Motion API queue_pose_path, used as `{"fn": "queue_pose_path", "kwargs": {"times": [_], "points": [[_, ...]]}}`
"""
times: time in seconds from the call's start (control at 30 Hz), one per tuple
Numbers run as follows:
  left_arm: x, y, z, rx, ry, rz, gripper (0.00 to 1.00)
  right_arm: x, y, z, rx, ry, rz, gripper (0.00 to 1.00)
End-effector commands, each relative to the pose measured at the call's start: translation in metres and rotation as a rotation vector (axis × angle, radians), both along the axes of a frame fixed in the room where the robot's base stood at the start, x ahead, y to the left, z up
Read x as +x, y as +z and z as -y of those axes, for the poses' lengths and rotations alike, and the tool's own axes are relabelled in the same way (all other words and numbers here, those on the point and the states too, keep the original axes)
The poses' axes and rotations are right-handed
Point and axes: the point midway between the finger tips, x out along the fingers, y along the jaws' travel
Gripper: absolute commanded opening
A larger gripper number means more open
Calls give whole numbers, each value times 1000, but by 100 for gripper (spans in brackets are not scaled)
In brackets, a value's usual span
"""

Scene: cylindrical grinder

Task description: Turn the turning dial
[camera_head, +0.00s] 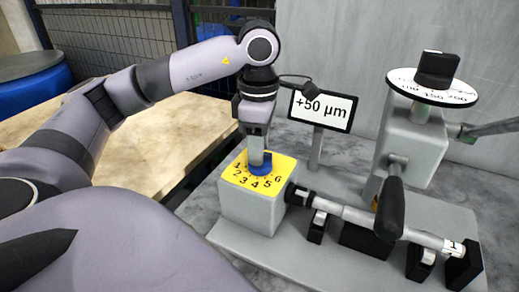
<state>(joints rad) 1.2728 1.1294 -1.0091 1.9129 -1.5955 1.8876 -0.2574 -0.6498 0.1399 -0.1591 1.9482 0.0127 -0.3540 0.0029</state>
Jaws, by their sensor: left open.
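The turning dial is a blue round knob (266,168) on a yellow plate (240,181) marked with numbers 1 to 6, on top of a grey block (247,212). My left gripper (257,160) points straight down at the blue knob, its fingertips at or just above it. The gripper hides part of the knob, so I cannot tell whether the fingers touch it. The left gripper is open. My right gripper is not in view.
A sign (322,110) reading "+50 µm" stands behind the dial. To the right are a horizontal shaft (350,214) and a grey post topped by a white disc with a black knob (436,70). A wooden table (150,150) lies at the left.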

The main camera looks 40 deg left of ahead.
Motion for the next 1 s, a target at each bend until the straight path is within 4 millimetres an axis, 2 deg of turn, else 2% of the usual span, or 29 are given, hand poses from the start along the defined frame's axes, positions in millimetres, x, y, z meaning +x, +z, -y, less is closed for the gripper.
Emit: {"fn": "queue_pose_path", "kwargs": {"times": [0.13,0.4,0.47,0.53,0.57,1.0], "points": [[0,-11,0,-1,0,-1,43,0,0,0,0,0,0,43],[0,-13,0,-2,0,0,43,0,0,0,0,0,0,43],[0,-13,0,-2,0,0,26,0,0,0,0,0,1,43],[0,-13,0,-2,0,0,4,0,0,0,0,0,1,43],[0,-13,0,-2,0,0,0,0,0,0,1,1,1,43],[0,-13,1,-2,77,0,0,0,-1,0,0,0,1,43]]}}
